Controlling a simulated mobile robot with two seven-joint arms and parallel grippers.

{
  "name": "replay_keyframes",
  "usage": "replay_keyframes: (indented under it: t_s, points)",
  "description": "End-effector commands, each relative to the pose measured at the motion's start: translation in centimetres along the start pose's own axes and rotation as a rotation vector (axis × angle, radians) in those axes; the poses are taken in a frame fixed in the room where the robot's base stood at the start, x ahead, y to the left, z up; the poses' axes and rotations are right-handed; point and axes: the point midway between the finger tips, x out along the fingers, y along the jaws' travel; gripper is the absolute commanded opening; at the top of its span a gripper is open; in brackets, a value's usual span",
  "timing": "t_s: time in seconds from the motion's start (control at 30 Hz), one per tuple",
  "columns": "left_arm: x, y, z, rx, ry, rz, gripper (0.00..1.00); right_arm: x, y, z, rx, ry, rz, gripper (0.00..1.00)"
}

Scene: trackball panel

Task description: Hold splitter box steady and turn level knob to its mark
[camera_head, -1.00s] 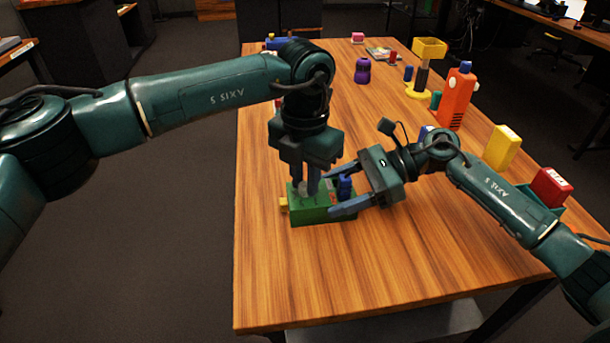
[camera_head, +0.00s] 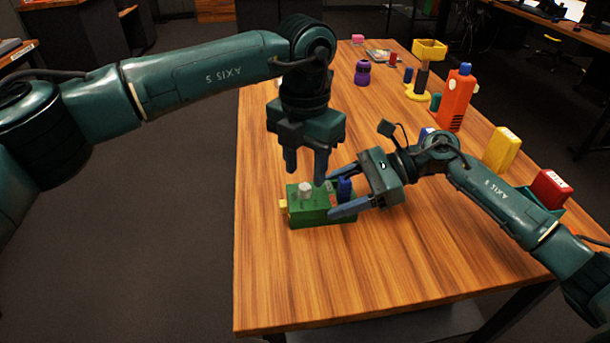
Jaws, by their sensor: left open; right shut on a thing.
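The green splitter box (camera_head: 310,212) lies on the wooden table. A pale grey knob (camera_head: 305,188) stands on its top at the left, and a blue part (camera_head: 344,187) at its right end. A small yellow part (camera_head: 284,204) sticks out at its left side. My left gripper (camera_head: 306,180) points down above the box, open and empty, its fingertips just above and behind the knob. My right gripper (camera_head: 332,196) reaches in from the right and is shut on the box's right end. The knob's mark is too small to make out.
An orange bottle-like thing (camera_head: 456,98), a yellow box (camera_head: 502,149) and a red box (camera_head: 550,188) stand along the right edge. A yellow stand (camera_head: 428,52) and a purple object (camera_head: 362,72) are farther back. The table's front (camera_head: 350,285) is clear.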

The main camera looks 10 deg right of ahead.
Motion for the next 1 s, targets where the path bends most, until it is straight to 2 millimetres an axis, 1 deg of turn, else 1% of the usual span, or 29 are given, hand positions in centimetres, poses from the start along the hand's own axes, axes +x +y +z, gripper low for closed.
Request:
replay_keyframes:
  t_s: [0.03, 0.2, 0.3, 0.4, 0.5, 0.6, 1.0]
  points:
    - [-1.4, 0.0, 0.1, 0.000, -0.004, 0.001, 0.41, 0.0, 0.0, 0.0, 0.000, 0.000, 0.000, 0.38]
    - [-5.0, 0.0, 0.1, 0.000, -0.004, 0.002, 0.41, 0.0, 0.0, 0.0, 0.000, 0.000, 0.000, 0.38]
    - [-6.7, 0.0, 0.0, -0.001, -0.002, 0.001, 0.41, 0.0, 0.0, 0.0, 0.000, 0.000, 0.000, 0.38]
    - [-7.9, 0.0, 0.1, 0.000, -0.003, 0.001, 0.41, 0.0, 0.0, 0.0, 0.000, 0.000, 0.000, 0.38]
    - [-8.6, 0.0, 0.0, 0.000, 0.000, 0.000, 0.41, 0.0, 0.0, 0.0, 0.000, 0.000, 0.000, 0.38]
    - [-8.8, 0.0, 0.0, 0.001, 0.001, 0.000, 0.41, 0.0, 0.0, 0.0, 0.000, 0.000, 0.000, 0.38]
    - [-8.9, 0.0, 0.0, 0.000, 0.000, 0.000, 0.41, 0.0, 0.0, 0.0, 0.000, 0.000, -0.001, 0.38]
